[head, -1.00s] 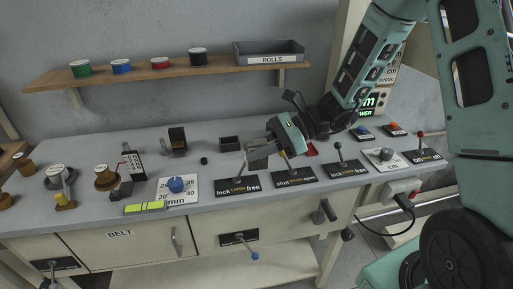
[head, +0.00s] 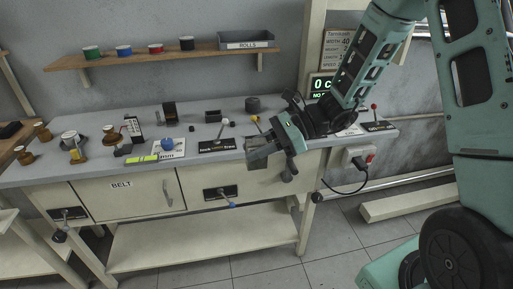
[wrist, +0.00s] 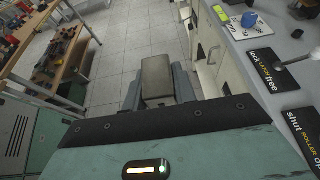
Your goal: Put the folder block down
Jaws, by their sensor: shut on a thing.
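My gripper (head: 262,155) is in front of the workbench's front edge, at about the height of its top. It is shut on the folder block (wrist: 157,80), a plain grey-beige block between the two fingers in the wrist view. The block is in the air, with tiled floor beyond it in that view. In the head view the block is hard to tell apart from the fingers.
The grey workbench (head: 50,172) holds knobs, levers and a blue dial (head: 168,144). A wall shelf (head: 203,53) bears several rolls and a ROLLS bin (head: 246,40). A lower shelf (head: 200,240) is bare. Another bench (wrist: 45,55) stands left in the wrist view.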

